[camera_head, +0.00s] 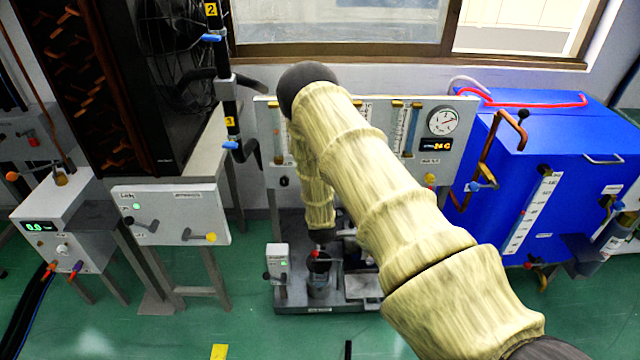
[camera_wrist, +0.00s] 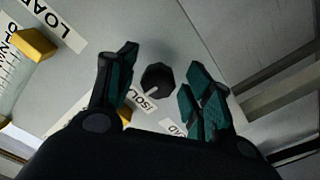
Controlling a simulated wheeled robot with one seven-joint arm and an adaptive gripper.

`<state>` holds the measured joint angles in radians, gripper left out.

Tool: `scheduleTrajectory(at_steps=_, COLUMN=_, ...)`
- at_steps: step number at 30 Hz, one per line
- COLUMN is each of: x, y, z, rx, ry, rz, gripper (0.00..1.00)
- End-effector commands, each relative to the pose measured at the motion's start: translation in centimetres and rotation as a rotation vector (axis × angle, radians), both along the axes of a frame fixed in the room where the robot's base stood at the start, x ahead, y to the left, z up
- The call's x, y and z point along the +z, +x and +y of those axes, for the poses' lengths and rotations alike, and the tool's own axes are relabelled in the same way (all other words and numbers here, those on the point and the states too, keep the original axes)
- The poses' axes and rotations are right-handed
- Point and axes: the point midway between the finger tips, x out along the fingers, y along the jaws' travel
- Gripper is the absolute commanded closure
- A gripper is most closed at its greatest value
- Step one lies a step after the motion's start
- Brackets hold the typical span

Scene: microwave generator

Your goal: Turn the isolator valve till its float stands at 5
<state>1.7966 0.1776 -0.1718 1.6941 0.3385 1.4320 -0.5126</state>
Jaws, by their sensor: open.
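In the wrist view a black faceted knob (camera_wrist: 157,77) with a pale pointer line stands on a light grey panel. A partly covered label reading "ISOL" (camera_wrist: 143,101) lies beside it, so I take it as the isolator valve. My gripper (camera_wrist: 163,66) is open, with one dark green-padded finger on each side of the knob and visible gaps to both. In the head view my own arm hides the gripper and the middle of the grey gauge panel (camera_head: 452,168). Upright float tubes (camera_head: 399,125) show on that panel, but I cannot read a float or tell which one is the isolator's.
In the head view a blue tank (camera_head: 590,130) with copper pipe stands right of the panel. A bench with small equipment (camera_head: 300,300) is below.

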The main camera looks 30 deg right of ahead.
Motion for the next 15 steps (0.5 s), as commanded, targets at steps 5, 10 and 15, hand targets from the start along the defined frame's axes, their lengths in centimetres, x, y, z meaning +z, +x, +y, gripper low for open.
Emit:
scheduleTrajectory(at_steps=5, x=0.0, y=-0.1, z=0.0, rx=-0.001, ry=0.000, rz=0.000, gripper=0.49)
scheduleTrajectory(at_steps=10, x=0.0, y=-1.2, z=0.8, rx=0.001, ry=0.000, rz=0.000, gripper=0.49)
scheduleTrajectory(at_steps=15, x=-0.1, y=-3.7, z=2.3, rx=-0.001, ry=0.001, rz=0.003, gripper=0.49)
